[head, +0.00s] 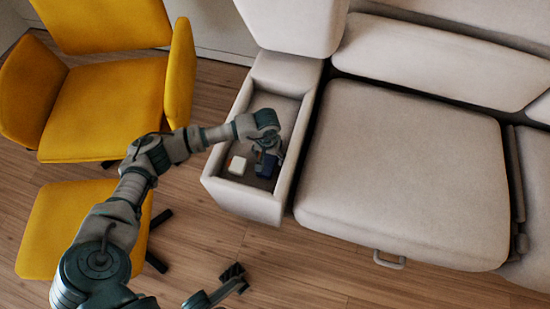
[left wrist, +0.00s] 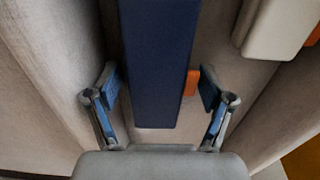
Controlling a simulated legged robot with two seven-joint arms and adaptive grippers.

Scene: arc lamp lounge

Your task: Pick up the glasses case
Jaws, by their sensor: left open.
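The glasses case looks to be the dark blue oblong (head: 265,166) inside the open armrest compartment (head: 213,184) of the sofa. It also fills the middle of the left wrist view (left wrist: 158,60). My left gripper (head: 268,152) reaches down into the compartment over the case. In the left wrist view the fingers of my left gripper (left wrist: 160,100) are open, one on each side of the case, with gaps between. The case's far end is cut off by the top of that view. What seems to be my right gripper (head: 233,277) is low in the head view, small and dark.
A white block (head: 237,165) lies left of the case in the compartment, with a bit of orange beside it. The compartment's walls stand close around my gripper. A sofa seat (head: 400,170) is to the right, a yellow chair (head: 105,100) to the left.

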